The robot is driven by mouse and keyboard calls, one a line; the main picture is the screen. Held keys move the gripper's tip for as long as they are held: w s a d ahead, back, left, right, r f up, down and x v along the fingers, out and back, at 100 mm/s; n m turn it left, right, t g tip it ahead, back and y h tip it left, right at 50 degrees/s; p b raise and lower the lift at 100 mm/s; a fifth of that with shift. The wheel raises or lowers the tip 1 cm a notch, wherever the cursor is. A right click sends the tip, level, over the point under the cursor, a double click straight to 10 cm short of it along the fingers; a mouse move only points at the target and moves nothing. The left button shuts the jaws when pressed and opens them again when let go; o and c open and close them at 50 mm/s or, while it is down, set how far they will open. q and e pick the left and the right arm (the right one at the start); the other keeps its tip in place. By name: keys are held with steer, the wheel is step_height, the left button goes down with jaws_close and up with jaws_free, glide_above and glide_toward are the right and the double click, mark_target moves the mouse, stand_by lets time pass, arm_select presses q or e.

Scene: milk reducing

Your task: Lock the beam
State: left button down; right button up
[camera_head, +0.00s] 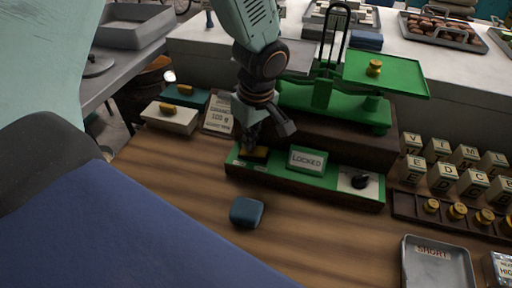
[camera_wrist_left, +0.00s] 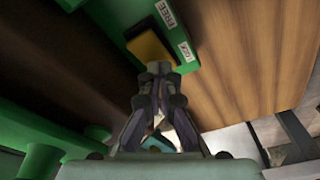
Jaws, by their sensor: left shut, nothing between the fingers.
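My left gripper (camera_head: 254,146) is shut and empty, over the left end of the green balance's base in the head view. Its closed fingertips (camera_wrist_left: 160,68) are at the edge of a yellow-and-black block (camera_wrist_left: 150,47) in the left wrist view; I cannot tell whether they touch. The same block (camera_head: 254,154) is partly hidden by the gripper in the head view. A label reading FREE (camera_wrist_left: 166,14) is beside it. The green beam scale (camera_head: 322,92) stands behind. My right gripper is not in view.
A gold weight (camera_head: 374,68) sits on the scale's right pan (camera_head: 386,75). Lettered cubes (camera_head: 443,178) and a weight rack (camera_head: 450,215) are at the right. A SHORT tray (camera_head: 437,268) is in front. A dark blue block (camera_head: 247,212) lies on the otherwise clear wood.

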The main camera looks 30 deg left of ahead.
arm_select(q)
steer(key=shift+r+p, duration=1.15)
steer(key=shift+r, duration=0.65)
steer(key=shift+r+p, duration=0.9)
steer(key=shift+r, duration=0.55)
